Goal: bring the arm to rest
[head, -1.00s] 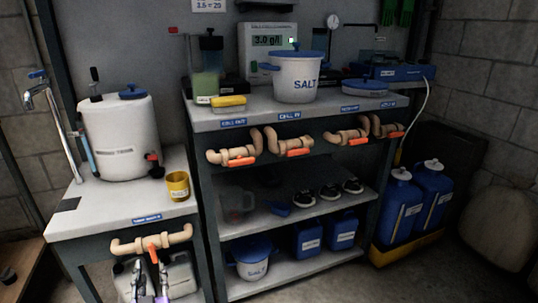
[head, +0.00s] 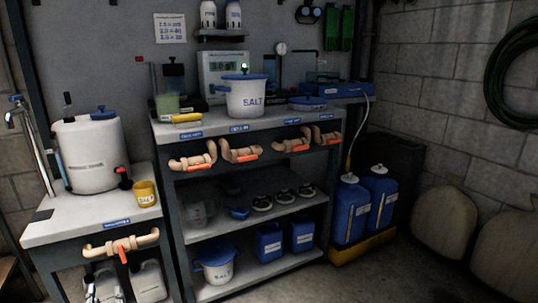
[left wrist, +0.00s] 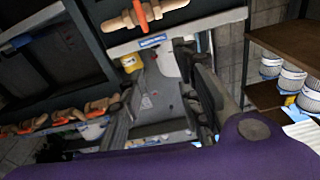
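My left gripper (left wrist: 157,70) shows in the left wrist view with its two dark fingers spread apart and no object held between them. Beyond the fingers lie a yellow cup (left wrist: 131,63) and a pale surface. In the head view, small dark finger-like parts of my left gripper (head: 97,276) show at the bottom left. They are below the tan pipe with the orange valve handle (head: 122,245), in front of white jugs, and partly cut off by the frame edge. My right gripper is in neither view.
A bench (head: 60,229) with a white tank (head: 90,157) and a yellow cup (head: 145,194) stands at left. Some floor at lower right is clear.

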